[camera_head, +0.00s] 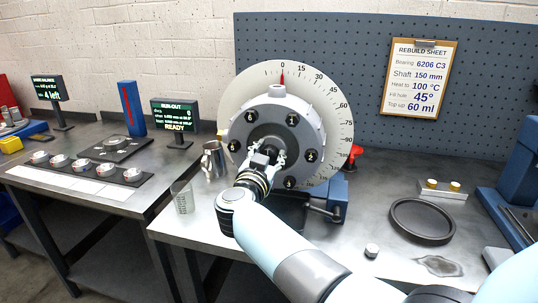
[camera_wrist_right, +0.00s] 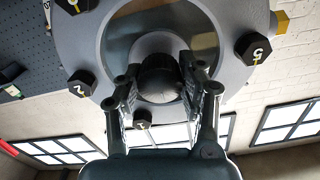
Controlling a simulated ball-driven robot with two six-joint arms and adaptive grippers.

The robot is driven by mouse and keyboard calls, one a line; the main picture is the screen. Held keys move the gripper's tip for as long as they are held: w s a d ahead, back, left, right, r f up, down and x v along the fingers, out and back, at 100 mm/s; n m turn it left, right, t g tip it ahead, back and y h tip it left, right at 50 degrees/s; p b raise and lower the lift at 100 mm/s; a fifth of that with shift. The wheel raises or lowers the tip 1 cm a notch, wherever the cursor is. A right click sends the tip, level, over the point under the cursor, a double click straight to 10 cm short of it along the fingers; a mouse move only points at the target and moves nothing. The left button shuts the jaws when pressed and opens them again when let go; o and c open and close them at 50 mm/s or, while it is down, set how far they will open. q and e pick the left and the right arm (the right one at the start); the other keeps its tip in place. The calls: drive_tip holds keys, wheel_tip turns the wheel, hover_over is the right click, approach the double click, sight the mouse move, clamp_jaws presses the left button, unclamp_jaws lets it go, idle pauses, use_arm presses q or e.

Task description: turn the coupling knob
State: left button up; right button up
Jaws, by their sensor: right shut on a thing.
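The coupling knob (camera_wrist_right: 161,77) is a dark round knob at the centre of the grey rotor disc (camera_wrist_right: 228,40). My right gripper (camera_wrist_right: 160,92) is shut on it, with a finger on each side, in the right wrist view. In the head view my right gripper (camera_head: 264,160) reaches the middle of the rotor (camera_head: 300,107) and hides most of the knob. The rotor carries several black numbered hex studs around its face. Behind it stands a white degree dial (camera_head: 338,112) with a red pointer (camera_head: 282,78) at 0. My left gripper is not in view.
A metal jug (camera_head: 213,160) and a glass beaker (camera_head: 183,198) stand left of the rotor. A blue vise-like block (camera_head: 338,197) is below it. A black ring tray (camera_head: 421,219) lies at right. A screen (camera_head: 174,116) reads RUN-OUT, READY. A rebuild sheet (camera_head: 419,78) hangs on the pegboard.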

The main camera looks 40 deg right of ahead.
drive_tip(key=shift+c, duration=1.1)
